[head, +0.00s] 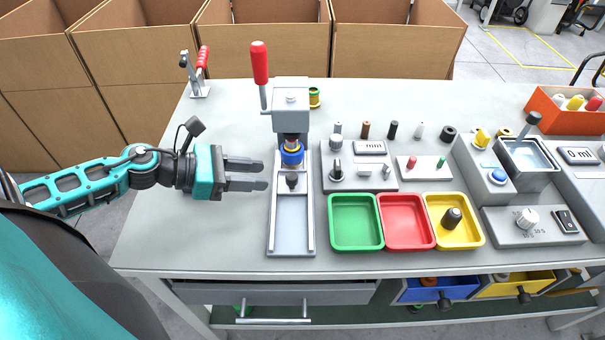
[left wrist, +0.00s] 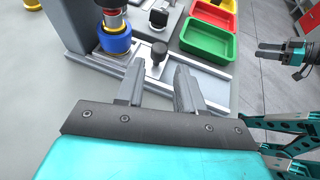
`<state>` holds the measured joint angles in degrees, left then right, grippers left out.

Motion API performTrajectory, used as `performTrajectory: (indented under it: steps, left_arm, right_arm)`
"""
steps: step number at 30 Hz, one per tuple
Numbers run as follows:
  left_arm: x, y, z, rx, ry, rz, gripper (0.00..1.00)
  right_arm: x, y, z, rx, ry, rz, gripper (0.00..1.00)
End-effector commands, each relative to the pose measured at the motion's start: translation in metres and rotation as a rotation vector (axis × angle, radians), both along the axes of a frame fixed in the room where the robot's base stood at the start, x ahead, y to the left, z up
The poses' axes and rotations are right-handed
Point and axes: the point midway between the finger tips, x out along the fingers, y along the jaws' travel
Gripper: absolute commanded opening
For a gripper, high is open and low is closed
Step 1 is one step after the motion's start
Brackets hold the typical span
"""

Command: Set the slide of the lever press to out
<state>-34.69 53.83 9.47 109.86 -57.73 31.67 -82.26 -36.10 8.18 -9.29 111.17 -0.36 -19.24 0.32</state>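The lever press (head: 291,105) stands upright on the bench with its red-tipped lever (head: 260,64) raised. Below it, two light rails run toward the bench's front edge. The slide's dark knob (head: 292,181) stands at the rear part of the rails, just in front of the blue ring (head: 291,155) under the ram. The front of the track (head: 293,230) is clear. My left gripper (head: 266,174) is open, left of the knob, fingers pointing at it. In the left wrist view the knob (left wrist: 158,52) is just beyond the fingertips, apart from them. My right gripper (left wrist: 270,50) shows small there.
Green (head: 355,245), red (head: 405,245) and yellow (head: 462,240) trays stand right of the track. A grey fixture block (head: 360,180) stands close to the press's right side. A red-handled toggle clamp (head: 198,75) is at the back left.

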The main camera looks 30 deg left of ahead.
Motion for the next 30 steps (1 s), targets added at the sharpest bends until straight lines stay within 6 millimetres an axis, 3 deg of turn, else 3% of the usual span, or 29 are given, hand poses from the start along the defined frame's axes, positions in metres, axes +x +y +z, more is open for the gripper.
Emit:
performTrajectory:
  steps: [18, 30]
  left_arm:
    - [0.055, -0.051, -0.029, -0.001, -0.003, 0.001, 0.37]
    - [0.071, -0.067, -0.04, 0.0, 0.0, 0.001, 0.37]
  right_arm:
    - [0.002, 0.0, 0.001, -0.001, -0.004, 0.001, 0.51]
    - [0.004, 0.0, 0.005, 0.0, -0.008, 0.001, 0.51]
